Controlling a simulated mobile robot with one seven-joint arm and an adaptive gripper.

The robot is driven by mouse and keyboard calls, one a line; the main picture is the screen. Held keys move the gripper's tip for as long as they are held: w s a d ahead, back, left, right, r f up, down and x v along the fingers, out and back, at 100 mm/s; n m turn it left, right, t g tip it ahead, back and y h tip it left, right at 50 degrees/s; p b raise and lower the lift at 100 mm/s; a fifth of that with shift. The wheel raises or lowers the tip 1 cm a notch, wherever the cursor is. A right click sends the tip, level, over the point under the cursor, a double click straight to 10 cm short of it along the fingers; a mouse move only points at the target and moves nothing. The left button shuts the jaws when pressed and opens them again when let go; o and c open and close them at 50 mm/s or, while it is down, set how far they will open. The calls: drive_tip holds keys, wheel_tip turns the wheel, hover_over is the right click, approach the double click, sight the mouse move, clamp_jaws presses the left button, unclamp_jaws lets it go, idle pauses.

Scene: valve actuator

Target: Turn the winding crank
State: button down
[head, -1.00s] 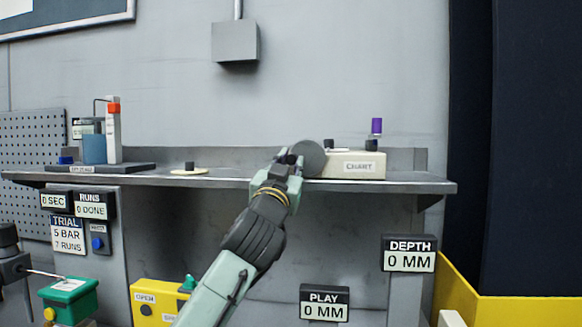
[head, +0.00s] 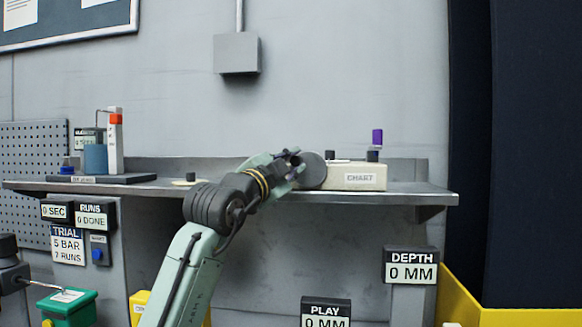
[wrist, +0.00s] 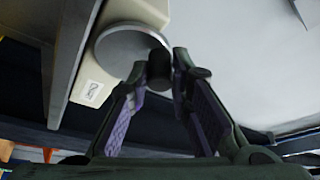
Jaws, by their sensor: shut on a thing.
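The winding crank is a grey round disc (head: 313,170) on the left end of the cream CHART box (head: 357,177), which stands on the shelf. In the wrist view the disc (wrist: 125,48) carries a short dark knob (wrist: 158,68) near its rim. My gripper (head: 294,161) reaches the disc from the left in the head view. In the wrist view its fingertips are closed on the knob, one on each side. In the head view the knob is hidden by the fingers.
The grey shelf (head: 420,196) runs under the box. A purple-topped piece (head: 377,138) stands behind the box. A blue and white device (head: 97,157) is at the shelf's left. DEPTH (head: 411,266) and PLAY (head: 326,311) displays both read 0 MM.

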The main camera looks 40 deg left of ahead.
drive_tip(key=shift+r+m, duration=0.1)
drive_tip(key=shift+m, duration=0.2)
drive_tip(key=c, duration=1.5)
unclamp_jaws()
drive_tip(key=shift+o, duration=0.2)
drive_tip(key=v, duration=1.2)
drive_tip(key=shift+s, duration=0.1)
